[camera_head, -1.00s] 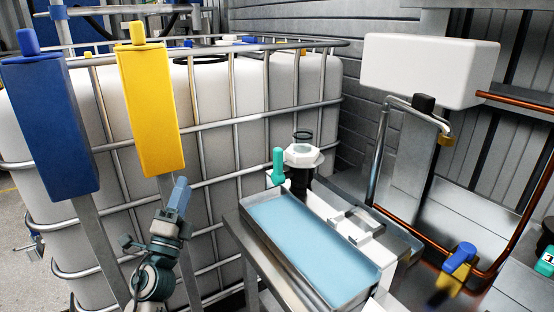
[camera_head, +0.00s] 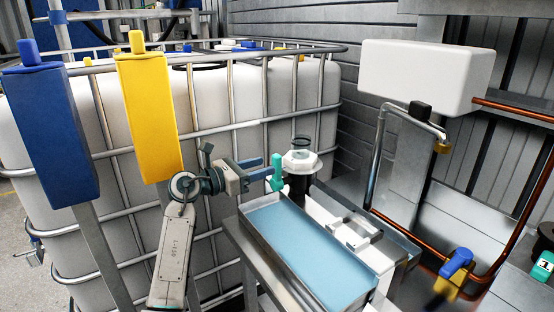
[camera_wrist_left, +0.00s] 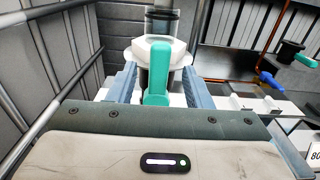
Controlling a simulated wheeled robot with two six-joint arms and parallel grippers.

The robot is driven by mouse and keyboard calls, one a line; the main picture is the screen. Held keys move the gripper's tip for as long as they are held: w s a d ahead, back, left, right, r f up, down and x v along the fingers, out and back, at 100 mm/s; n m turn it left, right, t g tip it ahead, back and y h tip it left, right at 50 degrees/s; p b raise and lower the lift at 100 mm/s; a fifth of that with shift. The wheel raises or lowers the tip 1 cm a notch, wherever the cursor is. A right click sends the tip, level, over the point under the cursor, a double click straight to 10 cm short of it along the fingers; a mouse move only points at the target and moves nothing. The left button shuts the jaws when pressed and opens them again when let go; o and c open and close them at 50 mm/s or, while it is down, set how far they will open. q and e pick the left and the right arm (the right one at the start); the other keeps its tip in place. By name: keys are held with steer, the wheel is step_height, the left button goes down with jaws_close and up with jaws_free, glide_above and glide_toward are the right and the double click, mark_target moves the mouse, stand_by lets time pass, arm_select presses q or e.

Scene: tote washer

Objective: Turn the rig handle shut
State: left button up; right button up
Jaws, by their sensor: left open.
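The rig handle is a teal lever (camera_head: 277,174) on a white octagonal fitting (camera_head: 301,160) with a dark pipe, at the far left end of the blue tray. My left gripper (camera_head: 262,172) reaches it from the left. In the left wrist view the teal lever (camera_wrist_left: 157,75) stands between the two blue-grey fingers, one on each side. The fingers are open, with a visible gap to the lever on both sides. The white fitting (camera_wrist_left: 180,58) is just beyond the fingers. My right gripper is not in view.
A metal tray of light blue liquid (camera_head: 310,250) lies right of my left arm. A caged white tank (camera_head: 220,130) stands close behind the arm. Yellow (camera_head: 150,115) and blue (camera_head: 55,135) boxes on posts stand left. A blue-handled valve (camera_head: 457,265) sits on copper pipe at right.

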mark_target(273, 162)
arm_select(q)
steer(key=p+x, duration=0.1)
steer(key=x, duration=0.3)
steer(key=shift+d+r, duration=0.15)
steer(key=shift+w+d, duration=0.45)
steer(key=shift+d, duration=0.05)
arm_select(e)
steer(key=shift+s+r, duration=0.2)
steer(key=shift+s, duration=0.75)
arm_select(q)
jaws_close()
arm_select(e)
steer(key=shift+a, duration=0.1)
